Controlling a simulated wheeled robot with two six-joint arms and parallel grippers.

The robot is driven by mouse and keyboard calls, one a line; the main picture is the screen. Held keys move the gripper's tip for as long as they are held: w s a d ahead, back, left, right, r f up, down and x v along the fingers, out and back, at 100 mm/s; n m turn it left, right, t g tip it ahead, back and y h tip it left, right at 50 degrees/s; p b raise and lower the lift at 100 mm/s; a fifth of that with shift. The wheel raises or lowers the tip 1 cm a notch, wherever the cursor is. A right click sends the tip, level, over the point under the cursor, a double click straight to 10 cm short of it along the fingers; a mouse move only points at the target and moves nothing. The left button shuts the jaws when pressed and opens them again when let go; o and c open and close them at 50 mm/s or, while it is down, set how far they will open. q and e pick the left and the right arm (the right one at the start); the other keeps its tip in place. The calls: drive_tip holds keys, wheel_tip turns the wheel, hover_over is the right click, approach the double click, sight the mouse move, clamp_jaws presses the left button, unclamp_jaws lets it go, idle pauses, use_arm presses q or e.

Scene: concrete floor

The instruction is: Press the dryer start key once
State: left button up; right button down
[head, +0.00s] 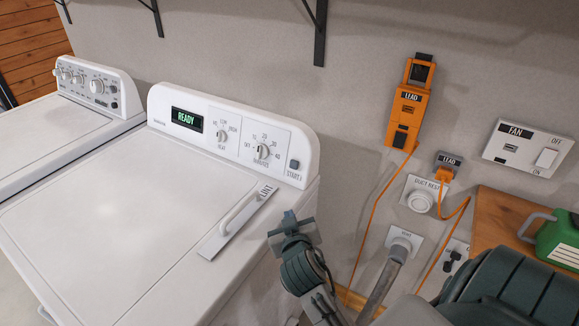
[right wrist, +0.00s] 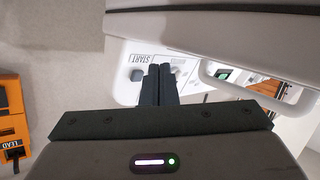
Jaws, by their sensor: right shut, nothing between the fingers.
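The dryer (head: 110,250) is white, and its raised panel has a lit green READY display (head: 187,119). The start key (head: 294,164) is a small dark grey square at the panel's right end, above the START label. In the right wrist view the start key (right wrist: 137,74) shows just left of my fingertips. My left gripper is not in view.
Heat (head: 222,136) and minutes (head: 262,151) dials sit left of the key. A lint handle (head: 238,211) stands on the dryer top. An orange lead box (head: 409,105) hangs on the wall with a cord. A fan switch plate (head: 528,146) and a green can (head: 562,238) are at right.

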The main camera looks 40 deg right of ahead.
sight(294, 164)
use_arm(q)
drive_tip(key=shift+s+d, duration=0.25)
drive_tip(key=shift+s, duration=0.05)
use_arm(e)
drive_tip(key=w+a+r+t+h, duration=0.1)
drive_tip(key=w+r+t, duration=0.3)
drive_tip(key=w+r, duration=0.2)
drive_tip(key=shift+w+r+h, duration=0.3)
drive_tip(key=shift+r, duration=0.5)
drive_tip(key=w+d+f, duration=0.1)
drive_tip(key=d, duration=0.1)
drive_tip(key=d+b, duration=0.1)
drive_tip(key=d, duration=0.1)
drive_tip(key=w+d+f+b, duration=0.1)
drive_tip(key=d, duration=0.1)
drive_tip(key=shift+w+d+f, duration=0.25)
drive_tip(key=shift+w+f, duration=0.05)
drive_tip(key=shift+w, duration=0.05)
drive_tip(key=shift+w+d+f, duration=0.1)
drive_tip(key=shift+w+d, duration=0.1)
drive_tip(key=shift+d, duration=0.2)
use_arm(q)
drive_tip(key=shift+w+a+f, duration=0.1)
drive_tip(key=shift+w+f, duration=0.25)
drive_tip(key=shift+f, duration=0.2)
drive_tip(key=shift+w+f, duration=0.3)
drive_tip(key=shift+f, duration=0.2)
use_arm(e)
drive_tip(key=shift+d, duration=0.15)
